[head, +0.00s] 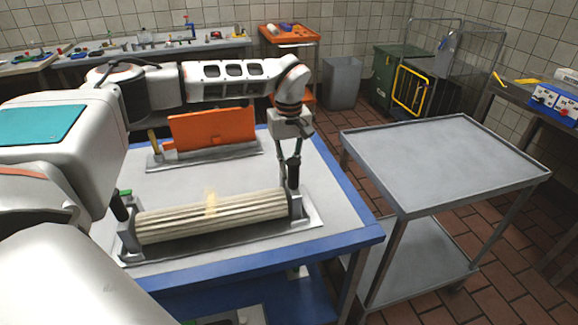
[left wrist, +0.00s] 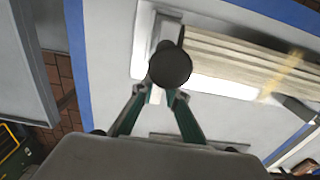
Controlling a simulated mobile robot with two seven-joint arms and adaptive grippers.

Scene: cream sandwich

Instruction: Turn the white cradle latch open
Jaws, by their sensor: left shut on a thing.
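A ribbed cream-coloured roll (head: 212,213) lies in a metal cradle (head: 190,247) on the blue-edged table; it also shows in the left wrist view (left wrist: 240,55). My left gripper (head: 290,160) reaches down over the cradle's right end, beside a black upright handle (head: 293,175). In the left wrist view, my left gripper (left wrist: 158,95) is shut on a small white piece, apparently the white latch (left wrist: 155,96), just below the round black knob (left wrist: 170,64). The knob hides part of the cradle end and latch. In the head view the latch cannot be made out. My right gripper is not in view.
An orange block (head: 212,129) stands in a second metal holder behind the roll. A black post with a green top (head: 118,203) is at the cradle's left end. An empty grey trolley (head: 440,160) stands to the right, past a floor gap.

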